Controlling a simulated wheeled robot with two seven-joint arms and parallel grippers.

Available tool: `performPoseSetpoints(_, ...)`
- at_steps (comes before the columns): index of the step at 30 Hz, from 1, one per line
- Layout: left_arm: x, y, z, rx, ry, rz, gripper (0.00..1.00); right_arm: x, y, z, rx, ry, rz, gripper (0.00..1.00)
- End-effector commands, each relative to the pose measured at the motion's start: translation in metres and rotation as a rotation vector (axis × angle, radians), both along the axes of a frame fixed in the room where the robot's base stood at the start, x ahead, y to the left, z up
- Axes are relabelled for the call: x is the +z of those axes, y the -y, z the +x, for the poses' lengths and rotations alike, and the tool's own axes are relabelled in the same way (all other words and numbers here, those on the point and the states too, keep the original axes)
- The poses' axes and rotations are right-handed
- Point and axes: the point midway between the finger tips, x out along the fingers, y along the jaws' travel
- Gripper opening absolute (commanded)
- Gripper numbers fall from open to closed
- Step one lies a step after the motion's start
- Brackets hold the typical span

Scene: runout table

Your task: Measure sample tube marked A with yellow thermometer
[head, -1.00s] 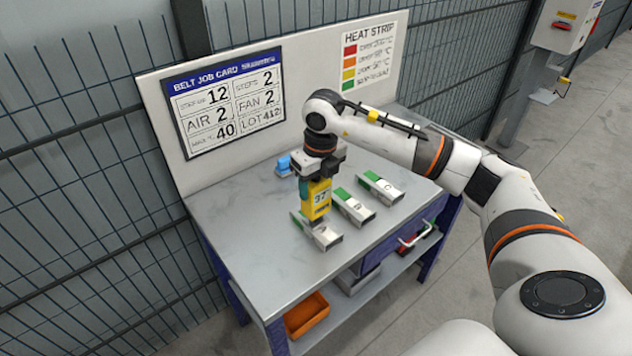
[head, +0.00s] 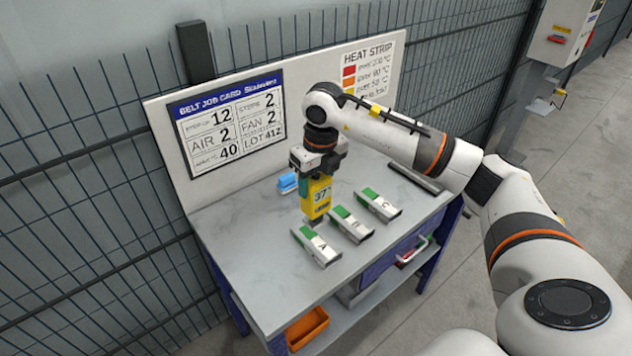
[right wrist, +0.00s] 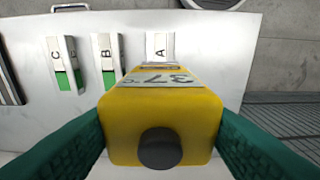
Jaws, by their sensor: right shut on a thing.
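My right gripper (head: 318,176) is shut on the yellow thermometer (head: 317,198), whose display reads 37. The thermometer is apart from sample A. My left gripper is not in view.
Samples B (head: 351,225) and C (head: 378,205) lie to the right of A. A blue object (head: 288,182) lies behind the thermometer. The job card board (head: 228,110) stands at the back. The table (head: 255,270) is clear at front left.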

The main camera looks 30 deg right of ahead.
Motion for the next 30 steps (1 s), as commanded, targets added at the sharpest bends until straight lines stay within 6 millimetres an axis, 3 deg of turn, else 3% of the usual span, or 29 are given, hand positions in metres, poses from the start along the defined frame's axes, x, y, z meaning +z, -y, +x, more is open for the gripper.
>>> performPoseSetpoints(13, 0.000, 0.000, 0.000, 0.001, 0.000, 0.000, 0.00, 0.000, 0.000, 0.000, 0.003, 0.002, 0.001, 0.38)
performPoseSetpoints(17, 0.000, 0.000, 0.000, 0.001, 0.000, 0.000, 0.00, -0.001, -0.005, -0.003, 0.075, 0.001, 0.001, 0.38)
performPoseSetpoints(23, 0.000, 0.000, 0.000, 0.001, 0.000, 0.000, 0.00, -0.006, -0.028, -0.018, 0.467, 0.001, 0.002, 0.38)
performPoseSetpoints(30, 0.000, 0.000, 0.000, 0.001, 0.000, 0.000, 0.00, -0.014, -0.063, -0.046, 1.130, 0.002, 0.002, 0.38)
